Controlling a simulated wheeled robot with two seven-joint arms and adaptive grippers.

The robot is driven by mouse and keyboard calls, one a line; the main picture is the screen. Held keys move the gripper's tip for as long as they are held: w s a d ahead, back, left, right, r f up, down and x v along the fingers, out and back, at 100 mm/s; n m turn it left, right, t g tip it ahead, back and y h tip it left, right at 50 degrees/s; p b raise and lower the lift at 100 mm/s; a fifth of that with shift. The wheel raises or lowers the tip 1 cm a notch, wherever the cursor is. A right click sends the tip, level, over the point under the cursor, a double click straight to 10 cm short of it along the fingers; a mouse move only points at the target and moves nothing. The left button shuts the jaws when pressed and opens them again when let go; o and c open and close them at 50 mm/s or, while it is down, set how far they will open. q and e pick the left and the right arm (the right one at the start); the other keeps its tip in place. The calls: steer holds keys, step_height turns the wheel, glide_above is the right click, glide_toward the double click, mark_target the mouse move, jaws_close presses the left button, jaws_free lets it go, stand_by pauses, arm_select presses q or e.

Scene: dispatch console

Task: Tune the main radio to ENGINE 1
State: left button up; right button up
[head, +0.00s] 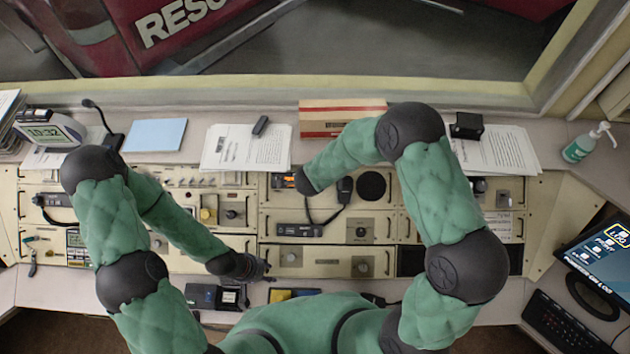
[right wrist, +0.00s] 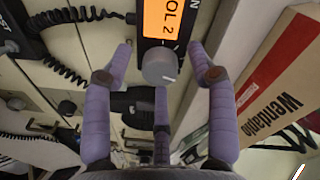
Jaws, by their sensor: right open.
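The main radio's orange display (right wrist: 165,20) shows in the right wrist view, cut off at the top edge, with "OL 2" readable. Its grey round knob (right wrist: 160,67) sits just below the display. The lit display also shows small in the head view (head: 283,181), beside the dark end of my right arm. My right gripper (right wrist: 160,58) is open, with purple fingers to the left and right of the knob and a third below it, none clearly touching it. My left gripper (head: 257,268) hangs low over the front of the console; its fingers are too dark to read.
A red and cream box (head: 330,118) stands on the shelf behind the radio, close to the right fingers. A handset with a coiled cord (head: 343,190) is right of the radio.

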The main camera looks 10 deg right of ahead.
steer(key=c, duration=1.2)
steer(key=shift+o, duration=0.2)
steer(key=shift+m, duration=0.3)
steer(key=m, duration=0.2)
steer(key=shift+m, duration=0.4)
steer(key=m, duration=0.3)
steer(key=shift+m+y+b, duration=0.3)
steer(key=m+b, duration=0.1)
steer(key=m, duration=0.2)
steer(key=shift+d, duration=0.1)
steer(key=shift+m+b, duration=0.9)
steer(key=shift+m, duration=1.1)
